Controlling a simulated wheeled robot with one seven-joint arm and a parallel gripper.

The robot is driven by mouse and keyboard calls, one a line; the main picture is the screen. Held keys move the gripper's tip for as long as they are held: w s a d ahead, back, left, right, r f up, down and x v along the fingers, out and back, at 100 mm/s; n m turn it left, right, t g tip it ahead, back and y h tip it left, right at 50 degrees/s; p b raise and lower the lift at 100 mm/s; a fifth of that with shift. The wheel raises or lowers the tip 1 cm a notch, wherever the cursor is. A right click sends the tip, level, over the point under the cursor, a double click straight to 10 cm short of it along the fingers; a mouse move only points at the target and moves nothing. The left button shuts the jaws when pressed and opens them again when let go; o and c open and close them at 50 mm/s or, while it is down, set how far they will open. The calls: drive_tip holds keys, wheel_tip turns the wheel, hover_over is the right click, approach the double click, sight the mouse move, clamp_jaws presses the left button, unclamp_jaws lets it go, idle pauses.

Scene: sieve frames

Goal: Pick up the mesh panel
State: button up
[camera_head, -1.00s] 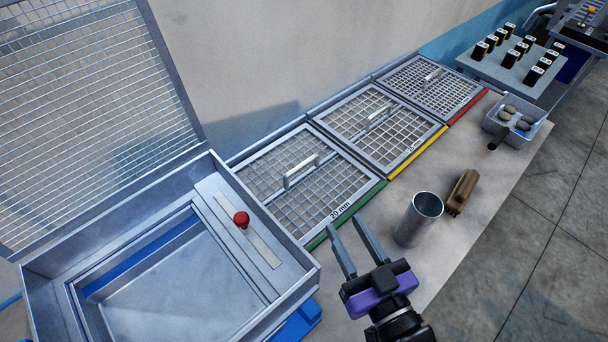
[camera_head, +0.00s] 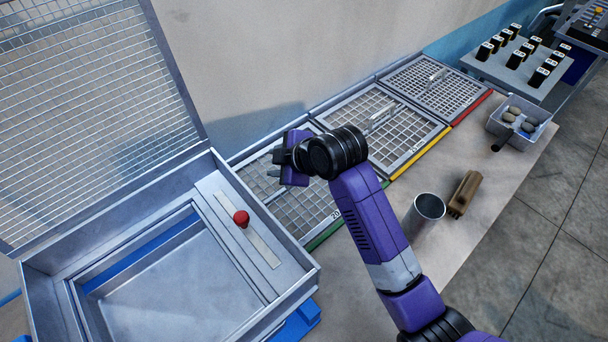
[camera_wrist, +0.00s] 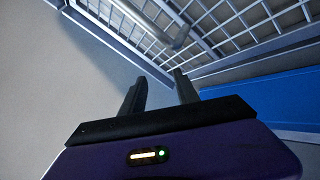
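Three mesh panels in metal frames lie in a row on the bench: a coarse one with a green edge (camera_head: 303,208), one with a yellow edge (camera_head: 410,135) and a fine one with a red edge (camera_head: 452,93). My gripper (camera_head: 273,172) is over the green-edged panel, its arm hiding part of that panel and its handle. In the wrist view, my gripper (camera_wrist: 160,86) has its fingers apart with nothing between them. A mesh panel (camera_wrist: 225,25) with a bar handle (camera_wrist: 181,37) shows beyond the fingertips; I see no contact.
A metal box (camera_head: 280,300) with a red knob (camera_head: 241,218) and a raised mesh lid (camera_head: 90,110) stands at left. The front of the bench is mostly clear.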

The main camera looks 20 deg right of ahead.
drive_tip(key=s+d+r+n+g+h, duration=0.2)
drive_tip(key=d+r+n+g+h, duration=0.15)
drive_tip(key=d+n+g, duration=0.3)
drive_tip(key=shift+n+y, duration=0.45)
drive_tip(key=shift+w+d+f+p, duration=0.1)
drive_tip(key=shift+w+f+p, duration=0.2)
drive_tip(key=shift+f, duration=0.85)
drive_tip(key=shift+w+d+f+p, duration=0.1)
drive_tip(key=shift+w+f+p, duration=0.2)
drive_tip(key=shift+f, duration=0.8)
drive_tip(key=shift+w+f+p, duration=0.2)
drive_tip(key=shift+w+f, duration=0.1)
drive_tip(key=shift+f, duration=0.85)
drive_tip(key=shift+f, duration=0.25)
clamp_jaws()
